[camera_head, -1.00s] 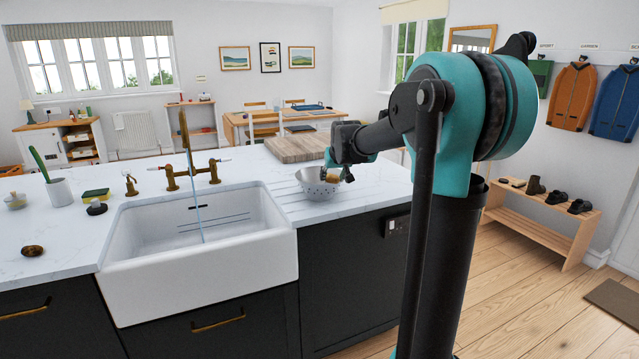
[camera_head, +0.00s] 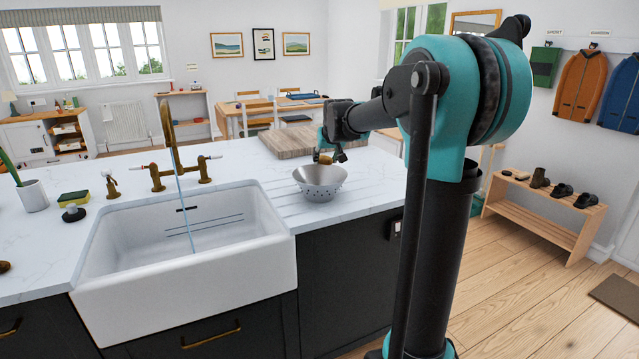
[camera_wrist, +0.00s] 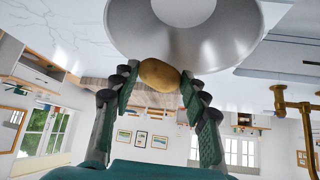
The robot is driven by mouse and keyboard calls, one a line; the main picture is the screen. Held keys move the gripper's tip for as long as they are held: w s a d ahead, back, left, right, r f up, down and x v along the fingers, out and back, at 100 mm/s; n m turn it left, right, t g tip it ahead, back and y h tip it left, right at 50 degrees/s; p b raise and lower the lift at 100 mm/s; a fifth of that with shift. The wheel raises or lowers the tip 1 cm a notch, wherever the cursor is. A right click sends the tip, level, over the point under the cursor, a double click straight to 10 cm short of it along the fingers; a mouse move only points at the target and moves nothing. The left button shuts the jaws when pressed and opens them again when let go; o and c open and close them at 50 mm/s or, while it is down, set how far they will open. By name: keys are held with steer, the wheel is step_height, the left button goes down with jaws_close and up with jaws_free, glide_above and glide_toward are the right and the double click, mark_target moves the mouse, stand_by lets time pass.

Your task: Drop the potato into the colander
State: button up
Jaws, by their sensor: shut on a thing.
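The potato (camera_wrist: 160,75) is yellow-brown and sits between the two fingers of my gripper (camera_wrist: 158,84) in the wrist view. In the head view my gripper (camera_head: 329,157) is above the colander, with the potato (camera_head: 326,159) small at its tip. The colander (camera_head: 320,184) is a grey metal bowl with holes, upright on the white counter right of the sink. In the wrist view the colander (camera_wrist: 185,45) fills the top, close past the potato. The potato appears apart from it, above the rim near its far side.
The white sink (camera_head: 185,240) with a running brass tap (camera_head: 170,150) lies left of the colander. A wooden board (camera_head: 285,141) lies behind the colander. A sponge (camera_head: 73,198) and a white pot (camera_head: 33,196) stand at the left of the counter.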

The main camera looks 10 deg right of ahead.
steer(key=shift+f, duration=1.9)
steer(key=o, duration=1.2)
steer(key=shift+r, duration=0.1)
steer(key=v, duration=1.2)
steer(key=shift+s, duration=0.1)
